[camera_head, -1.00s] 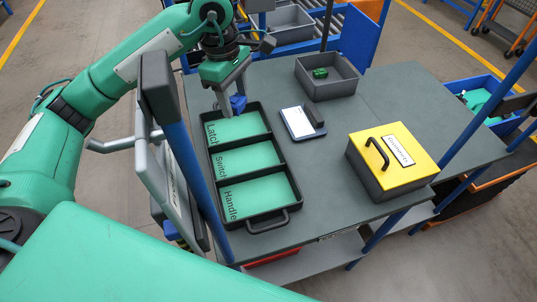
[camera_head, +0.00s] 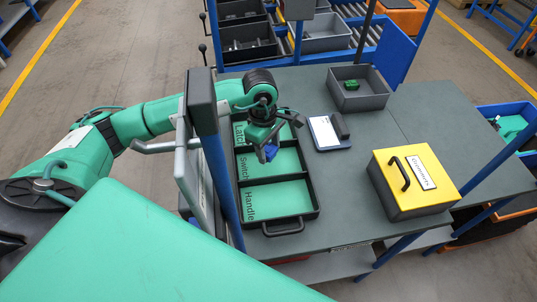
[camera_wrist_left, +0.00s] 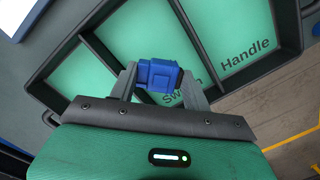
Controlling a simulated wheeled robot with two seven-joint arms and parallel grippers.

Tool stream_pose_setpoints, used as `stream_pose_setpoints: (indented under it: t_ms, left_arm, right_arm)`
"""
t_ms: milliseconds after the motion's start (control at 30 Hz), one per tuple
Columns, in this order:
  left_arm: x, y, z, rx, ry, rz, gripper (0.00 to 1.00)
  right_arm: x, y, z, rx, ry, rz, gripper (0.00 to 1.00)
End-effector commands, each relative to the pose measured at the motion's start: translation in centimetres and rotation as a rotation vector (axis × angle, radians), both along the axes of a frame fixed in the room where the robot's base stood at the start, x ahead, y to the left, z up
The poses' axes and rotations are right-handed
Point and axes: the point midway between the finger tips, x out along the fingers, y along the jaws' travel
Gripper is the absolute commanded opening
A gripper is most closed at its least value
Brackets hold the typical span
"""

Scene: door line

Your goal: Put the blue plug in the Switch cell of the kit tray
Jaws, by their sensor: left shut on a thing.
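The blue plug (camera_head: 270,152) is in my left gripper (camera_head: 266,150), which is shut on it above the kit tray. In the left wrist view the plug (camera_wrist_left: 158,76) sits between the two fingertips (camera_wrist_left: 160,84), over the Switch cell. The kit tray (camera_head: 290,227) is black with green-floored cells labelled Latch, Switch and Handle. The Switch cell (camera_head: 288,162) is partly hidden by the gripper; the Handle cell (camera_head: 277,198) is empty. The height of the plug above the cell floor is hard to tell. My right gripper is not in view.
A tablet-like white pad (camera_head: 324,132) with a dark block lies right of the tray. A yellow-lidded box (camera_head: 414,180) stands further right. A grey bin (camera_head: 358,97) holds a green part. A blue post (camera_head: 220,175) rises close to my left arm.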

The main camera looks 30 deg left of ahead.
Motion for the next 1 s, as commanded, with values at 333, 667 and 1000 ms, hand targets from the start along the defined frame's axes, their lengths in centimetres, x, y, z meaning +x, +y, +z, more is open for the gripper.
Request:
stream_pose_setpoints:
  t_ms: [333, 667, 1000]
  left_arm:
    - [-0.1, 0.0, -4.1, 0.001, 0.003, 0.0, 0.27]
    - [0.0, 0.0, -4.6, 0.001, 0.0, -0.001, 0.27]
    - [0.0, 0.0, -4.4, 0.001, 0.001, -0.001, 0.7]
  right_arm:
    - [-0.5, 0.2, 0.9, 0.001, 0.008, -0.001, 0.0]
    - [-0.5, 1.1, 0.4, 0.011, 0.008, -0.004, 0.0]
    - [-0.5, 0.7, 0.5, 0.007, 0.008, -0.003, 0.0]
